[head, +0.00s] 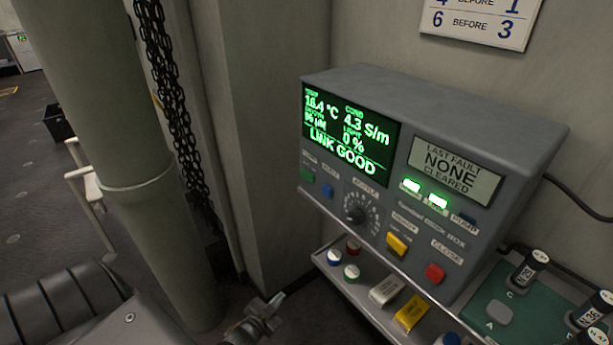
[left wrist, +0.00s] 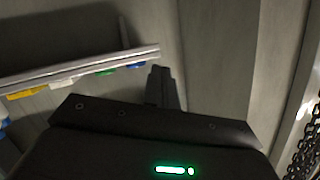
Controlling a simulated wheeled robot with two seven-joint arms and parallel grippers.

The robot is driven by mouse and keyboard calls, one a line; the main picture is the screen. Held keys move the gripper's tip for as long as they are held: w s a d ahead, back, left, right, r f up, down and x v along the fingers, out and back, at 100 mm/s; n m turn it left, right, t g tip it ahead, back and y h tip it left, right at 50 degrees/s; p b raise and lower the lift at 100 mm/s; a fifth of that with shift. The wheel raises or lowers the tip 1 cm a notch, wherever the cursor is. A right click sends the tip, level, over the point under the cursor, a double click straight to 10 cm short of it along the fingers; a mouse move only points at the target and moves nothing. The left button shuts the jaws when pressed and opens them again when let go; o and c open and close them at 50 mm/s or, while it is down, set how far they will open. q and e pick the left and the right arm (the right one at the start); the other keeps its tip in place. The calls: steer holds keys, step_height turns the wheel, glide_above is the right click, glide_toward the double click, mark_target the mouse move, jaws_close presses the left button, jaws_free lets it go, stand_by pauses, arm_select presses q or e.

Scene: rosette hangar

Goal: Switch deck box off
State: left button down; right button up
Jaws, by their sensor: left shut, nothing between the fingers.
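The grey deck box (head: 440,95) is mounted at the wall on the right of the head view. Its screen (head: 347,130) is lit green and reads "LINK GOOD". A grey fault panel (head: 455,170) reads "LAST FAULT NONE CLEARED". Two green lamps glow. My left gripper (head: 274,303) is shut and empty, low and left of the box, touching nothing visible. Its fingers show in the left wrist view (left wrist: 160,85). My right gripper is out of view.
A shelf (head: 372,307) with coloured caps and blocks sits under the box; its edge shows in the left wrist view (left wrist: 80,73). A thick column (head: 125,140) and chain (head: 170,90) stand left.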

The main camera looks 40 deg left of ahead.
arm_select(q)
steer(key=w+a+r+m+t, duration=0.1)
steer(key=w+r+t, duration=0.2)
steer(key=r, duration=0.6)
steer(key=w+a+r+t, duration=0.1)
steer(key=w+r+t, duration=0.15)
steer(key=r, duration=0.65)
steer(key=m+t+h, duration=0.3)
steer(key=m+t, duration=0.1)
steer(key=t, duration=0.3)
glide_toward(308, 176)
steer(key=s+a+r, duration=0.2)
steer(key=s+r, duration=0.4)
steer(key=shift+w+a+f+p, duration=0.1)
steer(key=shift+w+a+p, duration=0.1)
steer(key=shift+a+p, duration=0.1)
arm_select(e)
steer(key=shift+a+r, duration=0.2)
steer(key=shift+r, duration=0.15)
arm_select(q)
steer(key=shift+w+d, duration=0.1)
steer(key=shift+w, duration=0.05)
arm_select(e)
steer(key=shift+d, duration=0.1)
